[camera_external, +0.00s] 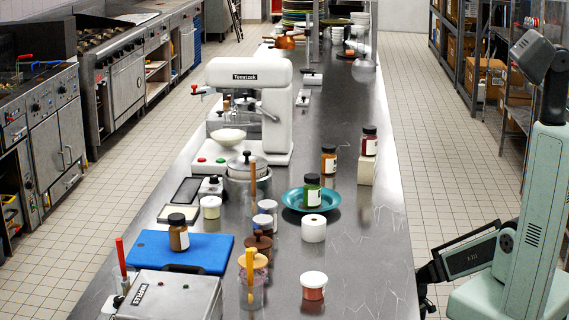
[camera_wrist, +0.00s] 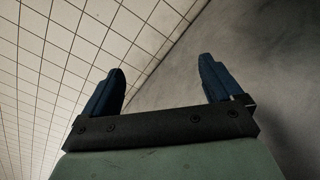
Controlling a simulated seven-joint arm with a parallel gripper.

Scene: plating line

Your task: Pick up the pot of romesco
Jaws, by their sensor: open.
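Several small pots stand on the steel counter, and their labels are too small to read. A white-lidded pot with red contents (camera_external: 313,292) stands near the front right. A dark-lidded orange jar (camera_external: 328,162) stands farther back, and a dark-lidded red jar (camera_external: 369,146) sits on a pale block (camera_external: 366,171). I cannot tell by label which is the romesco. My gripper (camera_wrist: 161,70) is open and empty in the wrist view, with floor tiles and a grey surface beyond. In the external view my gripper (camera_external: 427,290) is low, beside the counter's right edge, apart from every pot.
A green jar (camera_external: 312,194) stands on a teal plate (camera_external: 291,199). A brown jar (camera_external: 179,234) stands on a blue board (camera_external: 148,250). A white roll (camera_external: 314,231), wooden-handled containers (camera_external: 258,260) and a white mixer (camera_external: 247,85) are nearby. The counter's right front (camera_external: 365,270) is clear.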

